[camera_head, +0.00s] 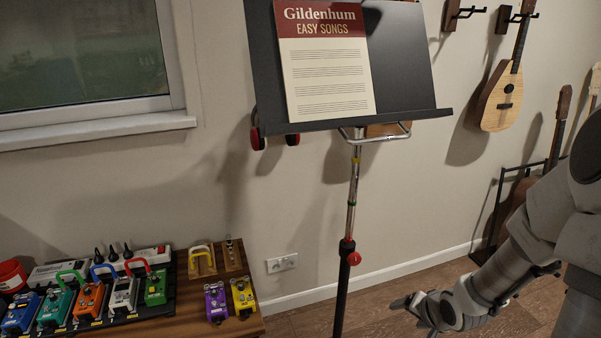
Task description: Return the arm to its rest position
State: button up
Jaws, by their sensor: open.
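My gripper (408,304) is low in the right half of the head view, at the end of my arm, which comes in from the right edge. It points left, over the wooden floor. Its fingers are open, and I see nothing between them. It is right of the music stand's pole (350,215) and apart from it in the picture.
A black music stand (410,60) holds a songbook (325,75). A wooden table (215,328) at lower left bears a pedalboard with several pedals, plus a purple pedal (216,302) and a yellow pedal (243,297). Guitars (502,95) hang or stand at right.

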notch_tip(320, 180, up, 11)
jog(key=a+n+h, duration=0.2)
jog(key=n+h, duration=0.1)
jog(key=s+a+r+n+g+y+p, duration=0.15)
jog(key=s+a+r, duration=0.25)
jog(key=s+r, duration=0.45)
jog(key=s+a+r+n+y, duration=0.1)
jog(key=s+a+r+n, duration=0.25)
jog(key=s+r, duration=0.45)
notch_tip(320, 180, up, 11)
jog(key=m+p, duration=0.1)
jog(key=p, duration=1.1)
jog(key=shift+s+a+f, duration=0.2)
jog(key=shift+s+a, duration=0.1)
jog(key=shift+s, duration=0.05)
